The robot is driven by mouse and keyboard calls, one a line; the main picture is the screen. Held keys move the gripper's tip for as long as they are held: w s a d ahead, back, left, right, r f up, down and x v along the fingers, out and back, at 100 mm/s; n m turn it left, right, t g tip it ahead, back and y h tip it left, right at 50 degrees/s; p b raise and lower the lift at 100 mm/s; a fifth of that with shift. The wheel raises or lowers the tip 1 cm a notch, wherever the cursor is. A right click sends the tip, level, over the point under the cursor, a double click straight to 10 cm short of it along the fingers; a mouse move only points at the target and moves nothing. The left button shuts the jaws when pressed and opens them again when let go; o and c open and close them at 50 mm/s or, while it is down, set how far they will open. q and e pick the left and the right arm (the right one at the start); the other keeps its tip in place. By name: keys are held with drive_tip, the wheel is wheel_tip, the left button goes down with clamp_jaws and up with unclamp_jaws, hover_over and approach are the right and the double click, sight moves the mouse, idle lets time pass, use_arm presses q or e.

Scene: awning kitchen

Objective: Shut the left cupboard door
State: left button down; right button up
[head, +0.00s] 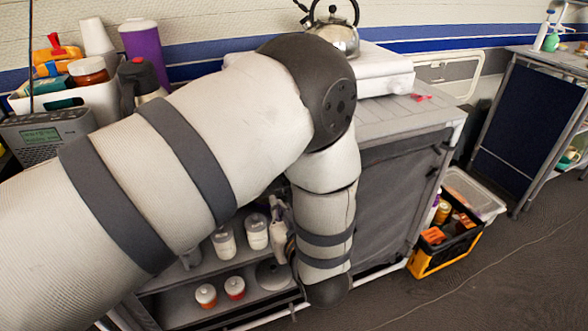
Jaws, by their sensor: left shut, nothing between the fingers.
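The low grey cupboard (390,125) stands in front of me. Its left compartment shows open, with shelves (265,303) and jars inside. A grey fabric panel (395,200) covers the right part. I cannot make out the left door; my left arm hides much of the front. That arm comes in from the left, bends over the cupboard top and hangs down in front of it. My right gripper is out of view.
A kettle (334,35) stands on a white box (385,75) on the cupboard top. A radio (45,133) and bottles are at the left. A black and yellow crate (420,268) and a clear bin (480,195) stand on the floor at right. Floor at lower right is clear.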

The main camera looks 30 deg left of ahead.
use_arm(q)
drive_tip(key=r+x, duration=0.1)
drive_tip(key=x, duration=0.8)
drive_tip(key=shift+w+a+r+n+y+b, duration=0.2)
drive_tip(key=shift+w+a+n+y+b, duration=0.1)
drive_tip(key=shift+a+n+b, duration=0.25)
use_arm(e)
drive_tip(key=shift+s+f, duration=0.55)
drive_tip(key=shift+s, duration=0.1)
